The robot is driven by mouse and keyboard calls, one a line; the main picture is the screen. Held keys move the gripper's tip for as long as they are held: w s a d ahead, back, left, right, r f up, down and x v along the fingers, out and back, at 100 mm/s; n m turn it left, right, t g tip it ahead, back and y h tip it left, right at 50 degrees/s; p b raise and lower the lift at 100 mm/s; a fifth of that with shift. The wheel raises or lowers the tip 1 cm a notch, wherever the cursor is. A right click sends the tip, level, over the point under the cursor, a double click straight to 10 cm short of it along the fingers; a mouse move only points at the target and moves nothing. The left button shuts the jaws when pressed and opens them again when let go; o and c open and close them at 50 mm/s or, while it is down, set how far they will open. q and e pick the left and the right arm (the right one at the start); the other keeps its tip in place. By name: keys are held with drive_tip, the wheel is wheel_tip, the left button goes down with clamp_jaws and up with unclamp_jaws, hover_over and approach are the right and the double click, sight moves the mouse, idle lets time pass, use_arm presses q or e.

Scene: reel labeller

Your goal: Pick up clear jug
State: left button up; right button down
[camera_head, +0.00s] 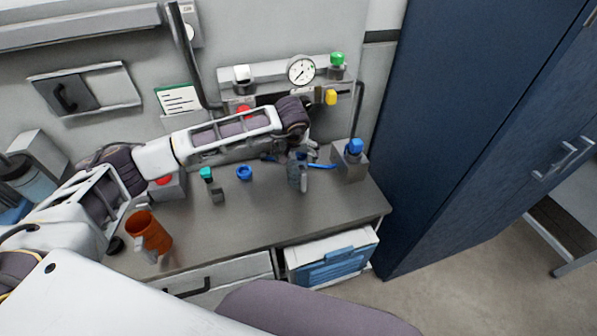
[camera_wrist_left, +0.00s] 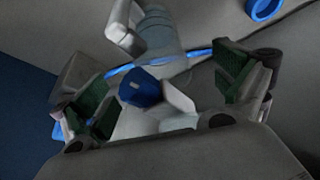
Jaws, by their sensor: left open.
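The clear jug (camera_head: 298,176), a grey see-through vessel with a handle, stands on the worktop below my left gripper (camera_head: 297,150) in the head view. In the left wrist view the jug (camera_wrist_left: 168,38) lies just beyond the space between the fingers, its pale handle to the left. My left gripper (camera_wrist_left: 165,95) is open, its green-padded fingers wide apart. I see no finger closed on the jug. Part of the jug is hidden by the gripper in the head view. My right gripper is not in view.
An orange jug (camera_head: 150,234) stands at the worktop's left front. A blue ring (camera_head: 244,173) and a teal-capped item (camera_head: 207,175) lie left of the clear jug. A grey box with a blue knob (camera_head: 355,147) stands to its right, near the tall blue cabinet (camera_head: 465,110).

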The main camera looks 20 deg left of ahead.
use_arm(q)
drive_tip(key=shift+p+x, duration=0.35)
drive_tip(key=shift+x, duration=1.15)
drive_tip(key=shift+s+d, duration=0.1)
drive_tip(key=c, duration=1.6)
